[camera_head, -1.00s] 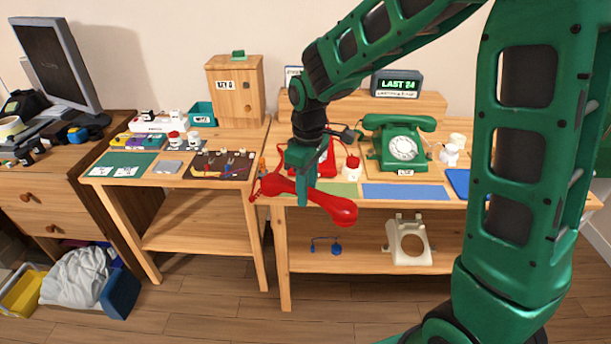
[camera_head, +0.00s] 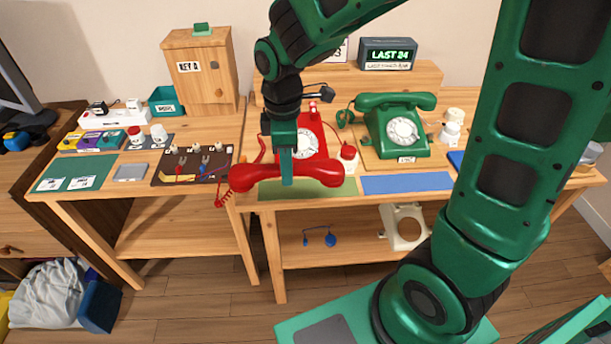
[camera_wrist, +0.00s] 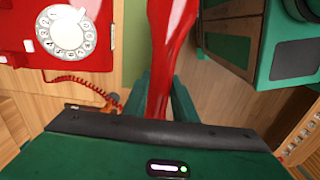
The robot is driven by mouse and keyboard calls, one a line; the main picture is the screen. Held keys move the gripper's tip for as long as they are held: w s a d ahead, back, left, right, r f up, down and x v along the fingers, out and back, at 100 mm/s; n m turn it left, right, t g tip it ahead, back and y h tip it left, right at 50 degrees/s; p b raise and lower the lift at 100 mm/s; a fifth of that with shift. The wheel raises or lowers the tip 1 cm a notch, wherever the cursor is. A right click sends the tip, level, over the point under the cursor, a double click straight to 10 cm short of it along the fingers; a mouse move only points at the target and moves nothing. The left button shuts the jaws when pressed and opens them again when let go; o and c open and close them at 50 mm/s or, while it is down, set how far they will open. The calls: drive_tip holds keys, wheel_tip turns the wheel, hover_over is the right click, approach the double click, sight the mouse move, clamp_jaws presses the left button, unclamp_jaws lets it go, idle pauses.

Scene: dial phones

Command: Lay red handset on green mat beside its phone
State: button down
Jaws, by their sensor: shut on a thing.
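My gripper (camera_head: 287,168) is shut on the red handset (camera_head: 325,171) by its middle. In the head view the handset lies level across the picture, over the back part of the green mat (camera_head: 310,189). Whether it touches the mat cannot be told. The red phone (camera_head: 319,140) stands behind it, partly hidden by my arm. In the wrist view the handset (camera_wrist: 172,45) runs away between my fingers, and the red phone (camera_wrist: 70,30) with its white dial is at the left. The red coiled cord (camera_wrist: 75,83) shows there too.
A blue mat (camera_head: 406,183) lies right of the green mat. A green phone (camera_head: 396,125) with its handset on stands behind it. A small red-topped white item (camera_head: 349,157) stands close to the red phone. A tool board (camera_head: 192,165) lies on the left table.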

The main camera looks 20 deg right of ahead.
drive_tip(key=w+d+f, duration=0.1)
drive_tip(key=d, duration=0.1)
drive_tip(key=w+d+f, duration=0.1)
drive_tip(key=d+f, duration=0.1)
drive_tip(key=w+d+f, duration=0.1)
drive_tip(key=d, duration=0.1)
drive_tip(key=shift+w+d+f, duration=0.3)
drive_tip(key=shift+d+f, duration=0.05)
drive_tip(key=shift+f, duration=2.05)
drive_tip(key=c, duration=1.5)
unclamp_jaws()
drive_tip(key=shift+f, duration=0.1)
drive_tip(key=shift+o, duration=0.2)
wheel_tip(320, 180, up, 12)
drive_tip(key=s+d+r+m, duration=0.1)
drive_tip(key=s+d+m, duration=0.7)
drive_tip(key=s+m, duration=0.2)
drive_tip(key=s+d+r+m, duration=0.1)
drive_tip(key=s+d+m, duration=0.8)
drive_tip(key=s, duration=0.4)
drive_tip(key=shift+s+d+r+m, duration=0.2)
drive_tip(key=shift+r+m, duration=0.15)
drive_tip(key=shift+m, duration=0.55)
